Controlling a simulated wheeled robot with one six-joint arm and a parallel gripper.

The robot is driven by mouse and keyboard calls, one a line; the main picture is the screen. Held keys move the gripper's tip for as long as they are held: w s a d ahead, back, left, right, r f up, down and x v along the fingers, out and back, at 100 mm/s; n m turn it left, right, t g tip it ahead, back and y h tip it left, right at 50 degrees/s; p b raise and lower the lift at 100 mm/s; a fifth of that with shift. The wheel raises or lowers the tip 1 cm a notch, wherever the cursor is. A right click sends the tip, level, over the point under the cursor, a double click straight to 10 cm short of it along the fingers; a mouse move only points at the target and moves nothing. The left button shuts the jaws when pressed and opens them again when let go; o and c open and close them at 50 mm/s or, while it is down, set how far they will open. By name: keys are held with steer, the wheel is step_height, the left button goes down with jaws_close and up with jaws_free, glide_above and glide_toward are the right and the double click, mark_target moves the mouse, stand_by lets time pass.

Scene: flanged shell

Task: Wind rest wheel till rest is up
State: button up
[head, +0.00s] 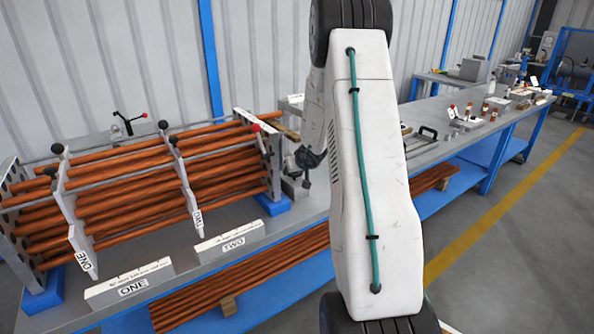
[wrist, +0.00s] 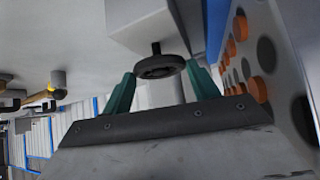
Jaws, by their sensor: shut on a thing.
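The rest wheel (wrist: 160,67) is a small dark handwheel on a short dark stem. In the wrist view it sits between the teal fingers of my gripper (wrist: 160,77), which is shut on it. The stem runs into a pale grey block (wrist: 150,22), which seems to belong to the rest. In the head view my gripper (head: 308,158) is at the right end of the tube bundle, partly behind my arm. The wheel cannot be made out there. How high the rest stands cannot be told.
Orange-brown tubes (head: 130,190) lie between plates marked ONE and TWO on the bench. A plate with round holes and tube ends (wrist: 258,88) stands close right of my gripper in the wrist view. Labelled blocks (head: 130,285) line the front edge. Small items (head: 470,115) stand farther right.

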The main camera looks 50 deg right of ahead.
steer(key=shift+a+m+h, duration=0.15)
steer(key=shift+m+h, duration=0.35)
steer(key=shift+m, duration=0.1)
stand_by(0.3)
steer(key=o, duration=1)
steer(key=shift+c, duration=0.2)
steer(key=v, duration=0.7)
steer(key=shift+r, duration=0.35)
steer(key=shift+a, duration=0.15)
